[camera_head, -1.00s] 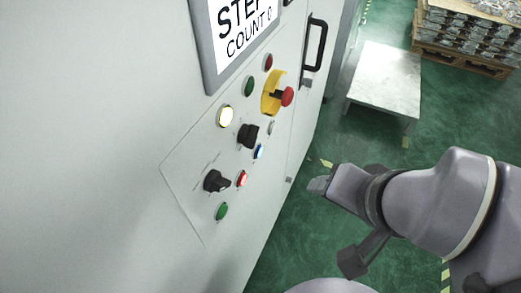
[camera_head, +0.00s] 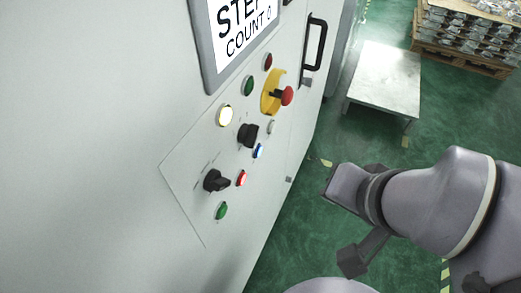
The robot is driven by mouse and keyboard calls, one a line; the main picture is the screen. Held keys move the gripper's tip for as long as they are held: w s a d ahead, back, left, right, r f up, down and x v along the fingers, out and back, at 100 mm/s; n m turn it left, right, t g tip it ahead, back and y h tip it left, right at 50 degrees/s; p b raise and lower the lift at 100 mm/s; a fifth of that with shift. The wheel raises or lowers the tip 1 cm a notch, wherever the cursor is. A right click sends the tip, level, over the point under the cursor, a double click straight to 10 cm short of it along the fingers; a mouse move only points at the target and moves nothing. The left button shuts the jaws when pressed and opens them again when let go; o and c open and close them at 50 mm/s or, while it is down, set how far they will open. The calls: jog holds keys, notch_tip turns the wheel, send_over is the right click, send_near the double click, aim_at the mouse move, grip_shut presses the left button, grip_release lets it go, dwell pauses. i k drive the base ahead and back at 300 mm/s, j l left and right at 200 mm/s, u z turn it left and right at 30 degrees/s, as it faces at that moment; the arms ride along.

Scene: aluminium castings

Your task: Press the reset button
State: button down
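A control panel (camera_head: 186,165) on the white cabinet front carries several buttons. They include a lit white button (camera_head: 226,115), a lit blue button (camera_head: 258,151), a lit red button (camera_head: 241,178), a small pale button (camera_head: 271,127), green buttons above (camera_head: 248,86) and below (camera_head: 221,210), and a dark red button (camera_head: 268,61). The labels are too small to read, so I cannot tell which is reset. My gripper (camera_head: 332,184) is right of the panel in the picture, apart from it, pointing left. Its fingers cannot be made out clearly. I see nothing held.
A red emergency stop (camera_head: 287,95) on a yellow plate and two black rotary switches (camera_head: 216,181) (camera_head: 248,135) stick out among the buttons. A screen (camera_head: 240,35) reads "STEP COUNT 0". A black door handle (camera_head: 314,48), a metal table (camera_head: 387,82) and pallets of castings (camera_head: 468,35) stand beyond.

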aim_at(258, 151)
jog(key=k+j, duration=0.6)
jog(key=k, duration=0.2)
jog(key=j+z, duration=0.05)
